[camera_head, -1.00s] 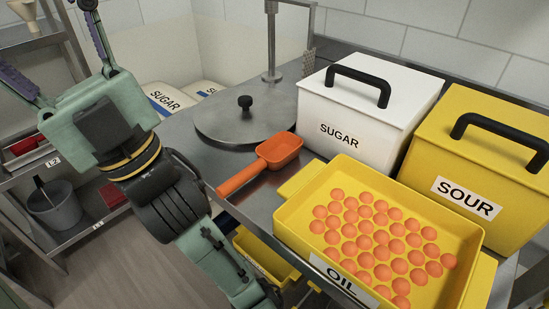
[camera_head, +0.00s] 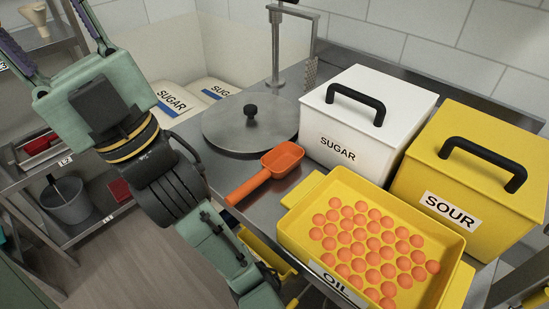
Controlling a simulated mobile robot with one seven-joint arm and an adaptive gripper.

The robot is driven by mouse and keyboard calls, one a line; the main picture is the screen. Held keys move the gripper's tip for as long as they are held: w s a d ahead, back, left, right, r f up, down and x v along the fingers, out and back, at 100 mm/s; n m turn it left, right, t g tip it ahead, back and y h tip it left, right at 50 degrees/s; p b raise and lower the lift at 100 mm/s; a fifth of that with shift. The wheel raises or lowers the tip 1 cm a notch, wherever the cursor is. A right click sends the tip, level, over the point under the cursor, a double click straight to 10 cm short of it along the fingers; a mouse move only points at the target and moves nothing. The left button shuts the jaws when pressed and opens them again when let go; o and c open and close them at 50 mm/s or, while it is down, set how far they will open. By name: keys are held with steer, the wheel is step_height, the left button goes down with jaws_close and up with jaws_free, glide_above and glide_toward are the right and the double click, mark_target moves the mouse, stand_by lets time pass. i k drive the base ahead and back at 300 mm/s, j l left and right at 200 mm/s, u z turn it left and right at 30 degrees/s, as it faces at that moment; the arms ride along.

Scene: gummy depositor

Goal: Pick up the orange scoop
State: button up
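The orange scoop (camera_head: 281,158) lies on the steel counter (camera_head: 238,179), with its bowl toward the back right and its handle pointing to the front left. It lies between the round steel lid and the yellow tray, apart from both. My gripper (camera_head: 39,21) is at the upper left of the head view, well to the left of the scoop and away from it. Its two purple fingers are spread wide, with nothing seen between them. The fingertips run to or past the picture edge. My arm passes left of the scoop's handle.
A yellow tray (camera_head: 292,228) of orange balls is right of the scoop. Behind are a white SUGAR box (camera_head: 345,125), a yellow SOUR box (camera_head: 418,166) and a round lid (camera_head: 222,128) with a black knob. A shelf rack (camera_head: 95,230) stands at left.

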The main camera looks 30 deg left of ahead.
mark_target(278, 162)
steer(key=j, duration=0.45)
steer(key=k+j, duration=0.1)
steer(key=j, duration=0.35)
steer(key=k+j+u, duration=0.1)
steer(key=j, duration=0.25)
steer(key=j+u, duration=0.1)
steer(key=j, duration=0.3)
steer(key=k+j+u, duration=0.1)
steer(key=j, duration=0.3)
steer(key=i+z, duration=0.25)
steer(key=k, duration=0.1)
